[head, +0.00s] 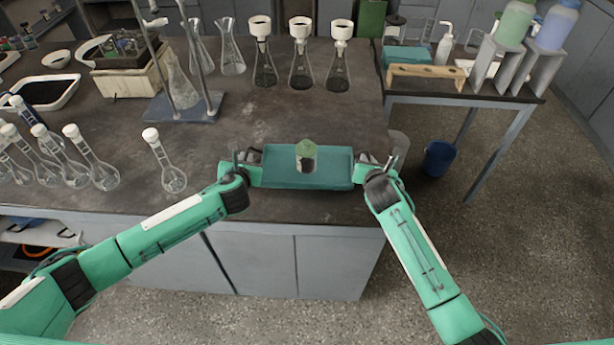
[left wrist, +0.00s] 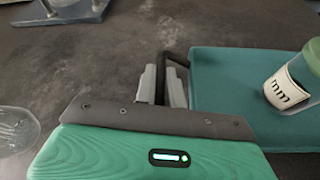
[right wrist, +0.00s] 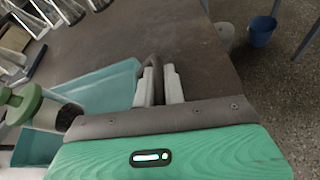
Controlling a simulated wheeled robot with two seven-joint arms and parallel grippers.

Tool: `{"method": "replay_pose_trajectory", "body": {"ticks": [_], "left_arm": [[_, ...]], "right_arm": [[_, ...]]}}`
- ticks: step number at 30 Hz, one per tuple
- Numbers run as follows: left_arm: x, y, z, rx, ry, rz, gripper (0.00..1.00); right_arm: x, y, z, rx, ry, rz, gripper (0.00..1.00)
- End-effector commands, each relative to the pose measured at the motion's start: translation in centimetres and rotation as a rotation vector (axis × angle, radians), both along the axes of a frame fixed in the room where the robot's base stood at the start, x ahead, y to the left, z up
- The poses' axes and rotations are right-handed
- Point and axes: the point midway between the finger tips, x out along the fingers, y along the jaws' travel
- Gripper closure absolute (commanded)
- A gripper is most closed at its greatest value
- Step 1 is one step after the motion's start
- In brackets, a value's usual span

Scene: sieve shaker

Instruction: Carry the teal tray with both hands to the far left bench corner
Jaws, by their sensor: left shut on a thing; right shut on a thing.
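The teal tray (head: 282,179) is at the front right part of the bench, with a green-lidded jar (head: 306,157) standing upright in it. The jar has a pale label and dark contents. My left gripper (head: 247,157) is shut on the tray's left handle; the dark handle (left wrist: 177,59) shows between the fingers in the left wrist view. My right gripper (head: 377,160) is shut on the tray's right handle (right wrist: 153,64). The tray looks level. I cannot tell whether its underside touches the bench.
The dark bench (head: 235,120) has clear room in the middle. A retort stand (head: 185,106), several flasks with white funnels (head: 301,68), and a stoppered flask (head: 165,165) stand around it. More stoppered flasks are at the left. A blue bucket (head: 438,158) is on the floor.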

Motion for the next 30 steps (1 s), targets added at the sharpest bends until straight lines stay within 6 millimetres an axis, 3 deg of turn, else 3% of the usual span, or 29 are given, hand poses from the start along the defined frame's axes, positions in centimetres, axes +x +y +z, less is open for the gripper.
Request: {"method": "replay_pose_trajectory", "body": {"ticks": [7, 8, 11, 23, 30], "left_arm": [[0.0, -0.1, -1.5, 0.000, 0.000, -0.003, 1.00], [-0.1, -0.1, -1.5, 0.000, 0.001, -0.003, 0.87], [-0.1, -0.1, -1.3, 0.000, 0.001, -0.002, 0.68], [-0.5, 0.0, -1.1, 0.000, 0.000, -0.001, 0.68], [-3.8, -0.1, 0.2, 0.000, 0.000, -0.002, 0.68]], "right_arm": [[0.1, 0.0, -1.4, 0.001, -0.002, -0.001, 1.00], [0.0, 0.0, -1.4, 0.000, -0.001, 0.000, 0.87], [0.0, 0.0, -1.2, 0.000, -0.001, 0.000, 0.68], [0.0, 0.0, -1.3, 0.000, 0.000, 0.000, 0.67], [0.0, 0.0, -1.3, 0.000, 0.000, 0.000, 0.67]]}}
